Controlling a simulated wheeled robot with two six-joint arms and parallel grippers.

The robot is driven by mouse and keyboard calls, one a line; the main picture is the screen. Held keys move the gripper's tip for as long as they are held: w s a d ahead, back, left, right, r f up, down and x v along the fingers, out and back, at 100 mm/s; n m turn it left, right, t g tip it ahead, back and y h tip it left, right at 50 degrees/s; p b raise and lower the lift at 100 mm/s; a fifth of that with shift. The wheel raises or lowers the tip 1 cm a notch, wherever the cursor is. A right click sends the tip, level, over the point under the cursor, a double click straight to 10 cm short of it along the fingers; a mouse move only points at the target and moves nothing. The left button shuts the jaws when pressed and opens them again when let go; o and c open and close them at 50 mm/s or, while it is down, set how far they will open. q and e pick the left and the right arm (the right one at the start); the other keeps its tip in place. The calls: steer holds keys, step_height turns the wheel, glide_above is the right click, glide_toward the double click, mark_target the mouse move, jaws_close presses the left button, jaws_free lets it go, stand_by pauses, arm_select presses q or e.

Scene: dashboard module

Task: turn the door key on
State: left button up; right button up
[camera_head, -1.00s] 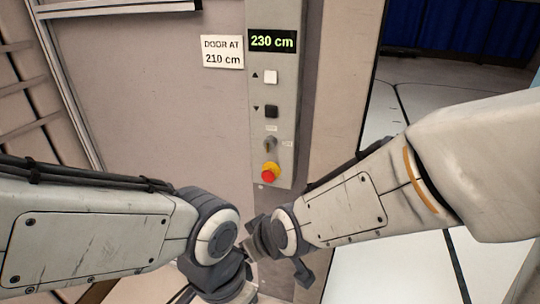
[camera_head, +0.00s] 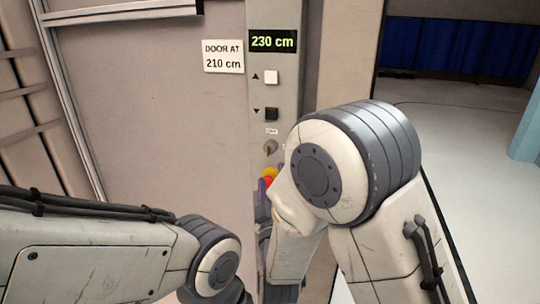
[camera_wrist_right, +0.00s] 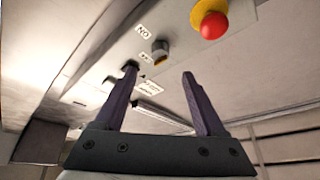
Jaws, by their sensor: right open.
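The key switch (camera_head: 270,147) is a small round metal lock on the narrow grey control panel (camera_head: 261,94). In the right wrist view the key switch (camera_wrist_right: 160,50) lies beyond the fingertips, beside small labels, one reading ON. My right gripper (camera_wrist_right: 158,72) is open and empty, its fingers on either side of the switch in that picture, apparently short of it. In the head view my right gripper (camera_head: 264,203) is just below the switch, largely hidden by my right arm. My left arm is at the lower left, its gripper out of view. The key's angle is too small to read.
A red stop button on a yellow base (camera_wrist_right: 214,20) is close to the switch; my arm partly covers it in the head view. Above are a white button (camera_head: 271,77), a black button (camera_head: 271,114) and a display (camera_head: 272,41) reading 230 cm. A sign (camera_head: 223,56) reads DOOR AT 210 cm.

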mark_target(270, 150)
steer(key=p+x, duration=0.1)
steer(key=x, duration=0.8)
steer(key=shift+w+p, duration=0.1)
steer(key=shift+p, duration=0.3)
jaws_close()
